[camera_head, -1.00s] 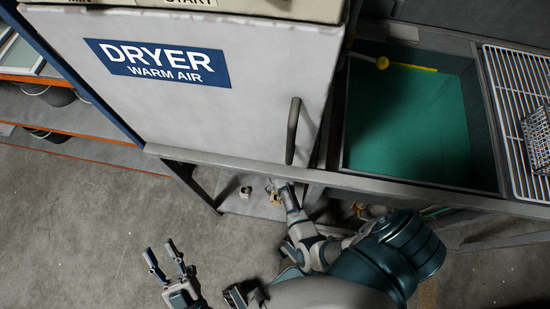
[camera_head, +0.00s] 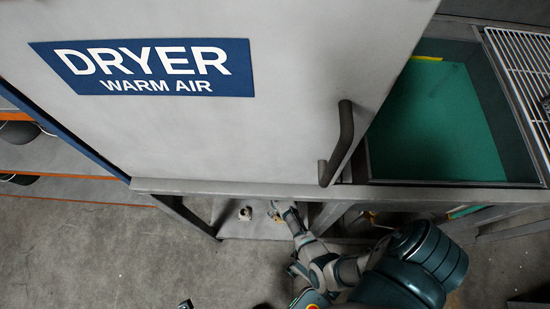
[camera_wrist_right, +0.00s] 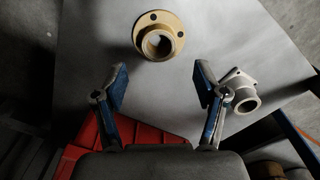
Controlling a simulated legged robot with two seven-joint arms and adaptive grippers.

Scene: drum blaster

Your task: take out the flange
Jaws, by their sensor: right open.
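A tan round flange (camera_wrist_right: 159,37) with bolt holes and a central hub lies on a grey shelf in the right wrist view. My right gripper (camera_wrist_right: 160,84) is open and empty, with blue-padded fingers apart; the flange is beyond the fingertips, roughly centred between them. In the head view my right arm reaches under the dryer, and its gripper (camera_head: 281,207) is small and hard to make out over the lower shelf. Only a tip of my left gripper (camera_head: 186,304) shows at the bottom edge; its fingers are cut off.
A grey flanged fitting (camera_wrist_right: 240,91) lies right of the flange, close to the right finger. A red bin (camera_wrist_right: 135,135) is below the fingers. The dryer (camera_head: 265,135), with its door shut, and a green-bottomed basin (camera_head: 435,120) stand above the shelf (camera_head: 235,226).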

